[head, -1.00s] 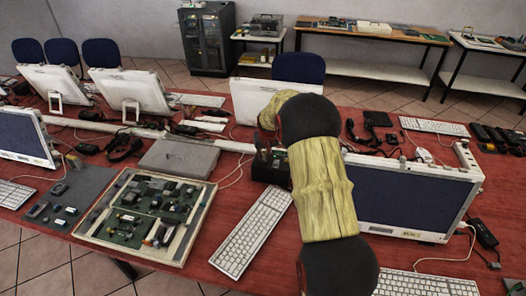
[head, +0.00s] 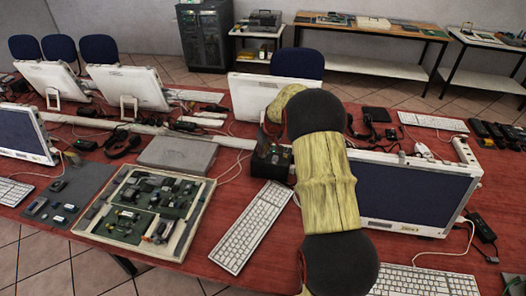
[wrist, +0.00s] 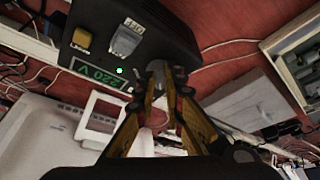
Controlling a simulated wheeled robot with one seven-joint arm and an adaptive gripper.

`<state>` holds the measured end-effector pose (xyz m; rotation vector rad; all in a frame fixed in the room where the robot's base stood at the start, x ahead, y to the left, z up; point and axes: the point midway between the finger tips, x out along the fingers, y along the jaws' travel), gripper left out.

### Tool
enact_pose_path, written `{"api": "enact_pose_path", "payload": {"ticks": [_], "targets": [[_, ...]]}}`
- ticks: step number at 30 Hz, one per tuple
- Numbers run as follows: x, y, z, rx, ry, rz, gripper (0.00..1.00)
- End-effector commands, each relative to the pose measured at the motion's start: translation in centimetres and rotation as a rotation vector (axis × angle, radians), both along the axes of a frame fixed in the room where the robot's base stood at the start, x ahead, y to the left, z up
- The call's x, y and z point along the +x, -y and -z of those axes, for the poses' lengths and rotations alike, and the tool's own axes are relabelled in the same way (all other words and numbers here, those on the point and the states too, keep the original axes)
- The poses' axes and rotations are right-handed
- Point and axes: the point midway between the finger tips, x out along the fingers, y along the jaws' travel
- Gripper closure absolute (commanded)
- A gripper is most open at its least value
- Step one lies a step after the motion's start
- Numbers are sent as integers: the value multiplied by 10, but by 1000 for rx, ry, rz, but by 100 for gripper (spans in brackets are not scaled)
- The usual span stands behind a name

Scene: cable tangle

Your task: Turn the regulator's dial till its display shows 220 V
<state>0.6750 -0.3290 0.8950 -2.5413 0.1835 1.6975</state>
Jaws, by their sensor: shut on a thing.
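The regulator (wrist: 109,42) is a black box, near the middle of the table in the head view (head: 266,166), partly covered by my arm. In the wrist view its green display (wrist: 92,73) reads 220 V, with a small green light beside it. A yellow button and a grey switch sit on the same face. The grey dial (wrist: 156,68) is at the right of that face, partly hidden by my fingers. My gripper (wrist: 166,80) is shut on the dial, with its yellow fingers around it. My arm hides the gripper in the head view.
A monitor (head: 412,195) stands right of my arm, and a white keyboard (head: 250,228) lies in front of the regulator. A grey closed box (head: 178,154) and a framed circuit board (head: 142,211) lie to the left. Cables run behind the regulator.

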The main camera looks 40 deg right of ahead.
Motion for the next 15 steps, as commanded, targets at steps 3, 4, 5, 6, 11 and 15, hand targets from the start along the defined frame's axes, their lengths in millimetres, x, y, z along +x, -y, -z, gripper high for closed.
{"api": "enact_pose_path", "payload": {"ticks": [3,4,5,6,11,15], "targets": [[0,0,0,0,0,0,86],[0,0,0,0,0,0,84],[0,0,0,0,0,0,83],[0,0,0,0,0,0,80],[0,0,0,0,0,0,71],[0,0,0,0,0,0,71]]}}
